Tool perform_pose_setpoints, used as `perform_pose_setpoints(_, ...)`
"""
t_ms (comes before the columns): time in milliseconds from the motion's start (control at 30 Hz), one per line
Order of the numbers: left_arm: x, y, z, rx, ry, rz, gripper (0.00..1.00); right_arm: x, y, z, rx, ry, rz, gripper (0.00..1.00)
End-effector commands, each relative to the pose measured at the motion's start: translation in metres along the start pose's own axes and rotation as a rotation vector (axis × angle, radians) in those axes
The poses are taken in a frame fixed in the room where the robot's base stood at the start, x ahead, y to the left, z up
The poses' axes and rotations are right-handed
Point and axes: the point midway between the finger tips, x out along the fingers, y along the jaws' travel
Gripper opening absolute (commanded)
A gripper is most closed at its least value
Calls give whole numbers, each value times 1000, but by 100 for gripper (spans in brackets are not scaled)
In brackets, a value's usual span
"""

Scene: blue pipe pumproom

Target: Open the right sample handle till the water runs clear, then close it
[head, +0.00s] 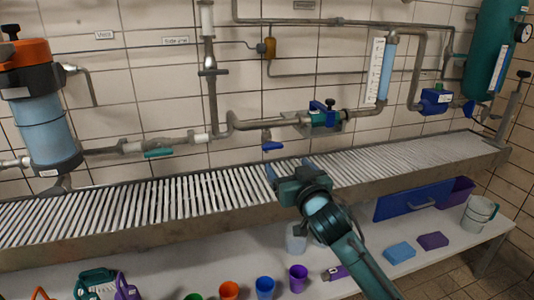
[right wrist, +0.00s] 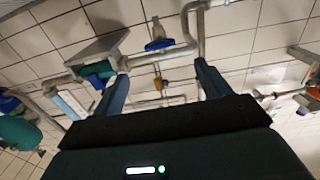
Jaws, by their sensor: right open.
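A small sample tap (head: 266,135) with a blue lever handle (head: 272,146) hangs below the pipe at mid wall; the lever lies roughly level. In the right wrist view, the blue handle (right wrist: 158,44) shows beyond the fingertips, between them. My right gripper (head: 289,168) is open and empty, just below and in front of this handle, apart from it. It also shows in the right wrist view (right wrist: 161,73). A second, teal handle (head: 158,153) sits on the pipe farther left. I see no running water. My left gripper is out of view.
A slatted drain trough (head: 190,198) runs along the wall under the taps. A blue-and-green valve (head: 323,116) sits on the pipe just right of the tap. Several coloured cups, including a purple one (head: 298,278), stand on the white shelf below.

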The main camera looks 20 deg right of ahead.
Motion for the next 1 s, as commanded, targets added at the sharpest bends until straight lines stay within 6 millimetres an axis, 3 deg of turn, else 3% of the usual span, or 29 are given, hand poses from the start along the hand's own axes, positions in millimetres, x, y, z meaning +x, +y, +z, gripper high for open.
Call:
perform_pose_setpoints(167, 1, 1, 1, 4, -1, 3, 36, 19, 0, -2, 1, 3, 1, 76)
perform_pose_setpoints(600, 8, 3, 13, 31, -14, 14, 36, 99, 0, -1, -1, 1, 1, 76)
perform_pose_setpoints(800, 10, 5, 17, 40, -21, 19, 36, 121, 0, -1, 0, 1, 0, 76)
perform_pose_setpoints(1000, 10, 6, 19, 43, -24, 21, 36, 130, 0, -1, -1, 1, 0, 76)
